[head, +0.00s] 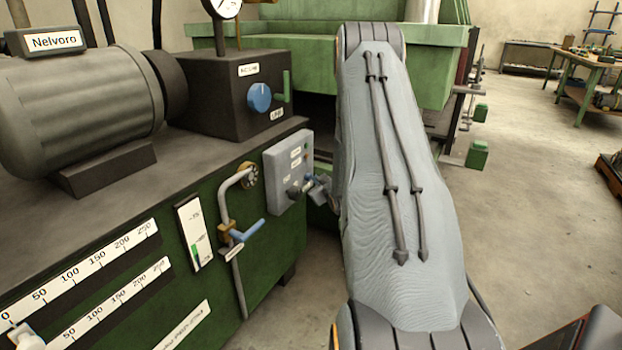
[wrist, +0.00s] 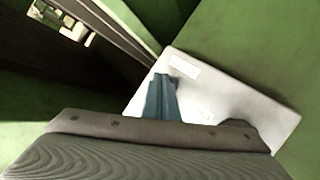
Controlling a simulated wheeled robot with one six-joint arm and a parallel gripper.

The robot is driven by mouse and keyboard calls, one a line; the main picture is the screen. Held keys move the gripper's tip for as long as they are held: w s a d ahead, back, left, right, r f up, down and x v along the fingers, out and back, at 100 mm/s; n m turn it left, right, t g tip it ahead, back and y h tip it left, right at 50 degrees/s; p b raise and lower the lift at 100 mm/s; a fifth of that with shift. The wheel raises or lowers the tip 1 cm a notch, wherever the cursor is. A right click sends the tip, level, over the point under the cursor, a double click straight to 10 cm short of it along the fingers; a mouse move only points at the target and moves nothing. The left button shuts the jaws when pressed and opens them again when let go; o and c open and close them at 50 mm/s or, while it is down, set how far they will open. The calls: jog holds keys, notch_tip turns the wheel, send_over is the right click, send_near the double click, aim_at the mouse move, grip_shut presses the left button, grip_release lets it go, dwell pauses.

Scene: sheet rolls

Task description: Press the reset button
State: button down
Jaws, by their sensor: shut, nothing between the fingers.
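A grey control box (head: 285,165) is mounted on the green machine's side, left of my arm in the head view. It carries small labels, a small green spot and a dark round knob (head: 293,192) low on its face. I cannot tell which part is the reset button. My gripper (head: 309,184) is at the lower right of the box, close to its face. In the wrist view my gripper (wrist: 161,82) is shut and empty, its blue-grey fingers in front of the pale box face (wrist: 245,98). Contact cannot be told. The fingers hide part of the face.
A bent pipe with a blue-handled valve (head: 247,231) stands out left of the box. A dark housing with a blue knob (head: 259,97) and a motor (head: 75,105) sit on the machine top. Open floor (head: 530,200) lies to the right.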

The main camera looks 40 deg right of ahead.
jog(key=shift+s+d, duration=0.2)
jog(key=shift+s, duration=0.35)
jog(key=shift+s, duration=0.1)
jog(key=s, duration=0.1)
jog(key=s+d+p, duration=0.1)
jog(key=s, duration=0.1)
jog(key=s+d+p, duration=0.1)
jog(key=shift+s, duration=0.2)
dwell(0.5)
